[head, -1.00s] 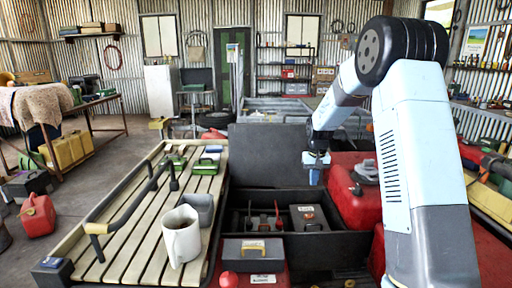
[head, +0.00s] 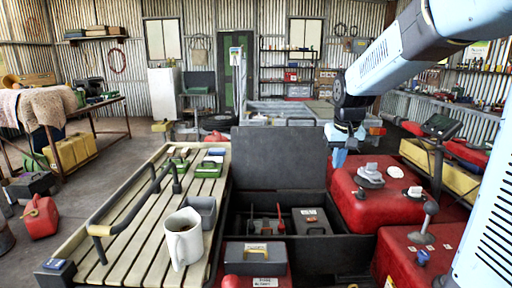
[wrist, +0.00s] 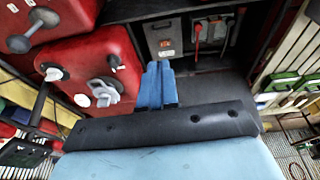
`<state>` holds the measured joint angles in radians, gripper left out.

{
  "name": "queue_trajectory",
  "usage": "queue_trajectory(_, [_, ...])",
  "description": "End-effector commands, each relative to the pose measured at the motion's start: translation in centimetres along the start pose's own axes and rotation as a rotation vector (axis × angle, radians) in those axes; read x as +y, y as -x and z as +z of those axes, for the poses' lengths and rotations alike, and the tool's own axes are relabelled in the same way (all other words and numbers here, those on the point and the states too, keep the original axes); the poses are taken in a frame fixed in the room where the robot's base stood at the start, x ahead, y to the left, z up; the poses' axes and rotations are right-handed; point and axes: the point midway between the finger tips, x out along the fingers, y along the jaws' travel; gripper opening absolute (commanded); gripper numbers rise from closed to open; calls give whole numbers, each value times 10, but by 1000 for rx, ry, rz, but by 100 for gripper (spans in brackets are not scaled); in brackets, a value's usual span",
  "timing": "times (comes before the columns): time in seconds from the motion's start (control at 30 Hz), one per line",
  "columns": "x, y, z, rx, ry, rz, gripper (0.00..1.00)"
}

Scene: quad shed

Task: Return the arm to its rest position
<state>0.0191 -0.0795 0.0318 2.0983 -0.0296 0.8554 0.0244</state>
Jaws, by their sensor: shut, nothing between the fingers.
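My gripper (head: 339,157) hangs at the right of the open black box's raised lid (head: 279,152) in the head view, partly hidden by my own arm. In the wrist view its blue fingers (wrist: 159,86) are together with nothing between them. The black box (head: 345,248) lies below and to the left of it, holding a grey case (head: 311,221) and red-handled tools (head: 281,219). A red tank (head: 372,196) with a grey cap stands below and to the right.
A slatted rack (head: 120,218) at the left carries a white mug (head: 183,240), a grey tub (head: 202,209) and green-topped items (head: 209,166). A second red tank (head: 410,258) stands front right.

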Motion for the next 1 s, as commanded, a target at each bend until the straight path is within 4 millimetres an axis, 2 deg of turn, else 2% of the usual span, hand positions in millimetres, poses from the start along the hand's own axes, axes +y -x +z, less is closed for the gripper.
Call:
queue_trajectory(0.2, [1, 33, 40, 44, -2, -1, 0])
queue_trajectory(0.5, [2, 65, 98, 102, -6, -4, 0])
queue_trajectory(0.8, [2, 84, 157, 157, -9, -10, 0])
queue_trajectory(1.0, [2, 90, 195, 194, -10, -15, 0])
